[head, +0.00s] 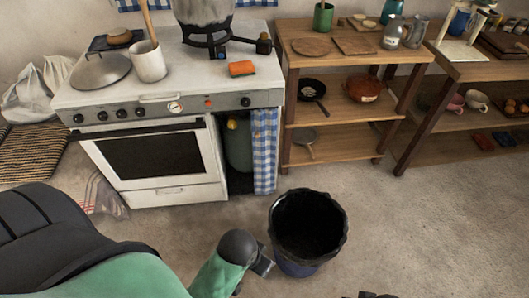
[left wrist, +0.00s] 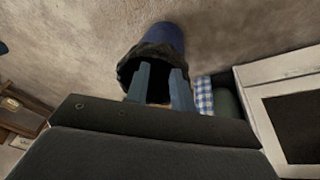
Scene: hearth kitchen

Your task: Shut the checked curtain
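The blue-and-white checked curtain (head: 265,150) hangs bunched at the right side of the opening beside the oven. The left part of the opening is uncovered and a dark green gas bottle (head: 238,148) shows inside. In the left wrist view the curtain (left wrist: 204,95) is right of my left gripper (left wrist: 161,80), whose two fingers are apart with nothing between them. In the head view my left arm reaches in from the lower left, ending near the bin, apart from the curtain.
A dark blue bin (head: 292,268) with a black liner stands on the floor in front of the curtain. The white stove (head: 150,160) is to the left and a wooden shelf (head: 340,112) to the right. Floor right of the bin is clear.

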